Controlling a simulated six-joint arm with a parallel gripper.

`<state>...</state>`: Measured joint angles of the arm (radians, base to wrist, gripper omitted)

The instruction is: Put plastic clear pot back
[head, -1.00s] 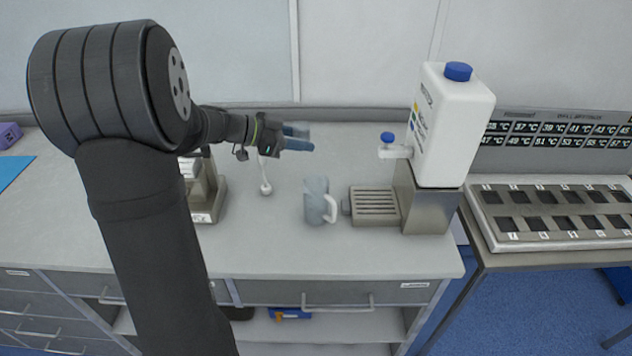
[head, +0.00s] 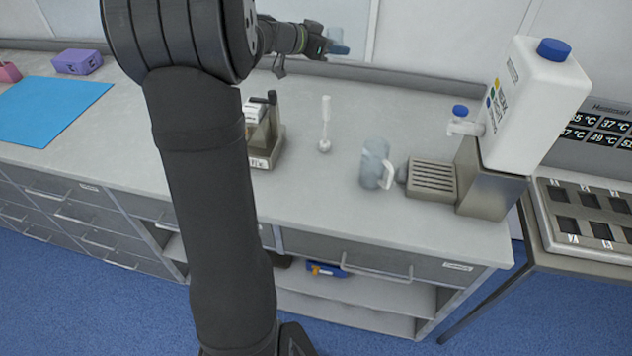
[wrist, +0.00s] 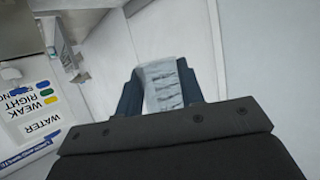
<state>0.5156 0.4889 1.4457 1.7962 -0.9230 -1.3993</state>
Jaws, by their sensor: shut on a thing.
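My gripper (head: 338,48) is shut on a small clear, pot-like thing (wrist: 162,85). In the wrist view it sits between the two dark blue fingers and carries measuring marks. A translucent jug with a white handle (head: 375,164) stands upright on the bench, apart from my gripper.
A white bottle with a blue cap (head: 535,100) stands on a metal dispenser at the right. A scale-like device (head: 265,135) and a white spoon-like tool (head: 325,125) are near my arm.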

